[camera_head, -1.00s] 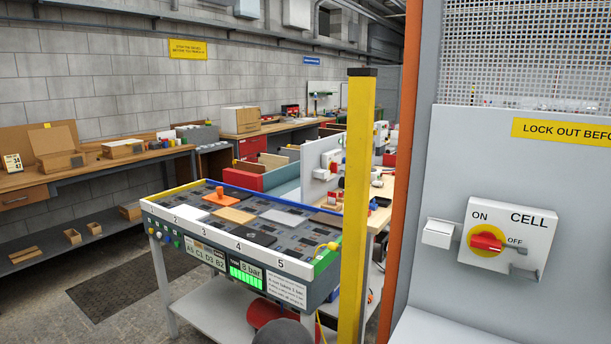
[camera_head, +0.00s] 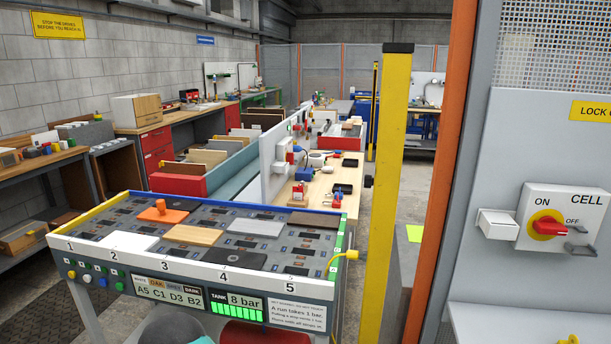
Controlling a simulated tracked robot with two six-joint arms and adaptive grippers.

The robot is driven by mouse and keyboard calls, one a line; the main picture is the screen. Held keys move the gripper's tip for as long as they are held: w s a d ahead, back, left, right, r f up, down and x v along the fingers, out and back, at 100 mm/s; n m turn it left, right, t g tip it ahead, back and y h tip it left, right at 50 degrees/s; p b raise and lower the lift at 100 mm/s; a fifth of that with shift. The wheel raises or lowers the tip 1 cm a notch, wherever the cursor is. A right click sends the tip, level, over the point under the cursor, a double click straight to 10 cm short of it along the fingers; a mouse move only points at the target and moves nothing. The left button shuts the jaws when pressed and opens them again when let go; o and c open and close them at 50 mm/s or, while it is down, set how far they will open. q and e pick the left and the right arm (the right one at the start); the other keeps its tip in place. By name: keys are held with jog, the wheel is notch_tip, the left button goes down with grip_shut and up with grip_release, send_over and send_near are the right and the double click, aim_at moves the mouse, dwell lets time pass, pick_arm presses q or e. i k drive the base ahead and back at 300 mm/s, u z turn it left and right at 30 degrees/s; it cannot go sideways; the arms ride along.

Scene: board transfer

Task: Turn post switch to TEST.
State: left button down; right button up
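A yellow post (camera_head: 390,210) with a dark cap stands right of the middle. A small dark knob-like part (camera_head: 369,181) shows at its left edge; it may be the post switch, but I see no TEST lettering and cannot read its setting. A white box marked CELL (camera_head: 565,217) is on the grey panel at the right. Neither of my grippers is in view.
A slotted table (camera_head: 165,268) numbered along its front, with several coloured boards on top, stands left of the post. An orange upright (camera_head: 445,180) stands between post and panel. A yellow cable (camera_head: 345,255) runs at the table's right corner. Floor (camera_head: 415,190) shows behind the post.

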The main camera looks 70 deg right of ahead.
aim_at(369, 179)
jog(key=u, duration=0.15)
jog(key=i, duration=1)
jog(key=z, duration=1.05)
jog(key=i, duration=0.25)
jog(key=z, duration=2.15)
jog(key=k, duration=0.45)
jog(key=z, duration=0.35)
jog(key=i, duration=0.45)
jog(key=u, duration=0.2)
jog(key=k, duration=0.3)
jog(key=z, duration=0.05)
